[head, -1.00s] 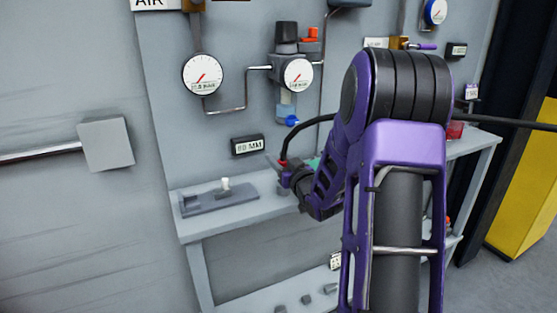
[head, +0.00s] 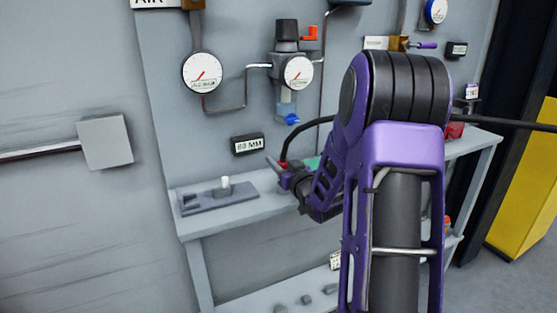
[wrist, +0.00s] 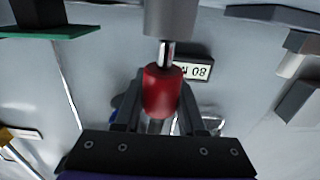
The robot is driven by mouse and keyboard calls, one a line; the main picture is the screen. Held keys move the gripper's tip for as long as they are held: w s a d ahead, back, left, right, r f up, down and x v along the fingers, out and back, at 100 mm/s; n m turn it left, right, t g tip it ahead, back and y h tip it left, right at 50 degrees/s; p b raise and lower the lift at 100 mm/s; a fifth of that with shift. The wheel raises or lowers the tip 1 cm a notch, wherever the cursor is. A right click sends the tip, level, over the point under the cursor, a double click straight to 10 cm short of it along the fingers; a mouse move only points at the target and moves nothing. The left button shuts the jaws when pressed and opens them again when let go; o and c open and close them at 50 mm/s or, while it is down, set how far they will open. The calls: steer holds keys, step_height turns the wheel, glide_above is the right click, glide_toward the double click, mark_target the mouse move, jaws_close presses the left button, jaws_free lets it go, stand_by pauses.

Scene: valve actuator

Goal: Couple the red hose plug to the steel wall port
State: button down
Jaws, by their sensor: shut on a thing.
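My gripper (wrist: 160,112) is shut on the red hose plug (wrist: 163,90), with a finger on each side of it. In the head view my gripper (head: 293,177) is just above the bench at the wall, and a small part of the red plug (head: 284,163) shows. A shiny metal nose (wrist: 167,53) runs from the plug to a grey cylinder (wrist: 170,18) at the top of the wrist view. I cannot tell whether this cylinder is the steel wall port, or whether the nose is inside it. The black hose (head: 308,128) arches up from the plug and passes behind my arm.
An 80 MM label (head: 248,145) is on the wall close by. Gauges (head: 298,72) and pipes are above. A grey fixture (head: 215,198) with a white knob stands on the bench (head: 190,232), left of my gripper. A green item (wrist: 45,31) is at the wrist view's upper left.

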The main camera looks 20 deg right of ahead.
steer(key=shift+f, duration=1.15)
steer(key=shift+c, duration=2.1)
jaws_free()
steer(key=s+p, duration=0.6)
steer(key=s, duration=1.1)
steer(key=shift+s+d, duration=0.2)
steer(key=shift+d, duration=0.05)
